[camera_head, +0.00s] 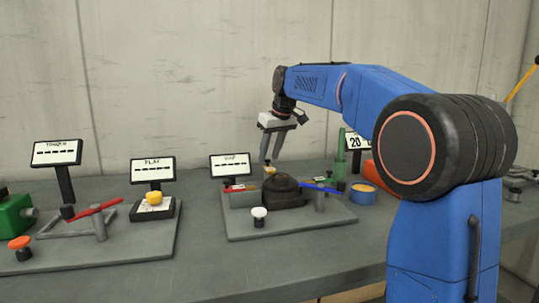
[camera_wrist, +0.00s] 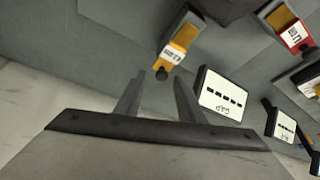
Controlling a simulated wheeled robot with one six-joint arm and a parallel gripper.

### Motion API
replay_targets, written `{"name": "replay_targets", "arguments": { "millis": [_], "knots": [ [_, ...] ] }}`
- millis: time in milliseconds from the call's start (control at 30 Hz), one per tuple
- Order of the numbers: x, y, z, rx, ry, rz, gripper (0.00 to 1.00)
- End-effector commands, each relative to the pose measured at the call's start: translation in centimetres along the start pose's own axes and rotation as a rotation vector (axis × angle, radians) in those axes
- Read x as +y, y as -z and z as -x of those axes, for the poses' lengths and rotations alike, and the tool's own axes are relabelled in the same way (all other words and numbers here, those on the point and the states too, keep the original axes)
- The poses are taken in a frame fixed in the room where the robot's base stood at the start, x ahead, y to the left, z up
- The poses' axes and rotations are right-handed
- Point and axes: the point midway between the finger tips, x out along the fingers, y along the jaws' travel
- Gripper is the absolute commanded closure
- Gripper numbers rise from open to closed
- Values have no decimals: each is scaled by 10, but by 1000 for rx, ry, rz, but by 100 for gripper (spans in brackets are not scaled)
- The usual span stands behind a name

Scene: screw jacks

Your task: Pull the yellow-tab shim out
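The yellow-tab shim (camera_head: 270,170) is at the back of the middle station, behind a dark rounded block (camera_head: 284,191). In the wrist view its yellow tab (camera_wrist: 178,47) carries a white label, and a small black knob sits at its near end. My gripper (camera_head: 269,159) is above and behind this tab, fingers pointing down. In the wrist view the gripper (camera_wrist: 161,77) is open and empty, with the knob appearing between the fingertips; whether they are level with it I cannot tell. A red-tab shim (camera_wrist: 292,34) lies to the right there; its red tab (camera_head: 238,187) also shows in the head view.
The GAP display (camera_head: 230,165) stands close beside my gripper. The PLAY display (camera_head: 152,169) and a red lever (camera_head: 96,210) are left.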

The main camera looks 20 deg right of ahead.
Motion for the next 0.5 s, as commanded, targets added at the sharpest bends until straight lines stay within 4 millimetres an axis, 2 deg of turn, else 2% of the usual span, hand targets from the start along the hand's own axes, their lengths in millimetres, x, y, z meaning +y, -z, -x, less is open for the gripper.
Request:
{"name": "replay_targets", "arguments": {
  "millis": [167, 500],
  "knots": [
    [0, 0, 25, 3, -1, 0, 65],
    [1, 1, 93, 3, -1, 0, 65]
  ]
}}
